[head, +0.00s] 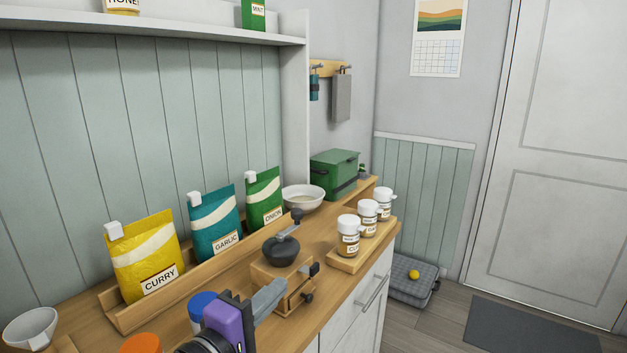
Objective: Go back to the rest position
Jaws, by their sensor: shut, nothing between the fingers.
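My gripper (270,298) is low in the head view, over the counter. Its purple and black body is at the bottom edge, and its grey fingers point right. The fingers are shut with nothing held. They overlap the front of a wooden grinder (281,270) with a dark bowl and crank, and hide part of its drawer. I cannot tell whether the fingers touch it.
Yellow curry (148,258), teal garlic (214,225) and green onion (264,200) pouches stand in a wooden rack. Three white-capped jars (348,240) stand on a wooden board at right. A blue lid (201,301) and an orange lid (141,344) are close beside my gripper.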

